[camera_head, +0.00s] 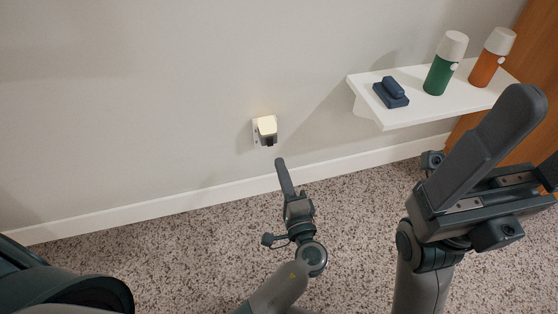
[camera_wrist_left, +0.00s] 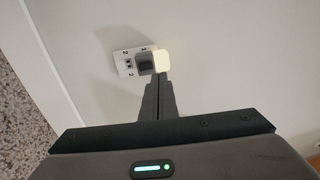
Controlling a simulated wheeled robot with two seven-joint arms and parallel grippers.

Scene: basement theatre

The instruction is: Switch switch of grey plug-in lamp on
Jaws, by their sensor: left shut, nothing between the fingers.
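The grey plug-in lamp (camera_head: 265,130) sits in a wall outlet low on the wall. Its pale cream shade looks bright, and a dark part shows at its lower edge. In the left wrist view, the grey lamp body (camera_wrist_left: 145,64) and bright shade (camera_wrist_left: 164,61) lie just beyond my fingertips. The switch itself cannot be made out clearly. My left gripper (camera_head: 280,163) is shut and empty, pointing up towards the lamp from below. In the left wrist view its fingertips (camera_wrist_left: 161,80) overlap the lamp's lower edge; contact cannot be told. My right gripper (camera_head: 515,110) is raised at the right.
A white shelf (camera_head: 440,105) at the right carries a dark blue object (camera_head: 391,92), a green bottle (camera_head: 446,64) and an orange bottle (camera_head: 491,58). A white baseboard (camera_head: 130,212) runs below the lamp. The wall left of the lamp is bare.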

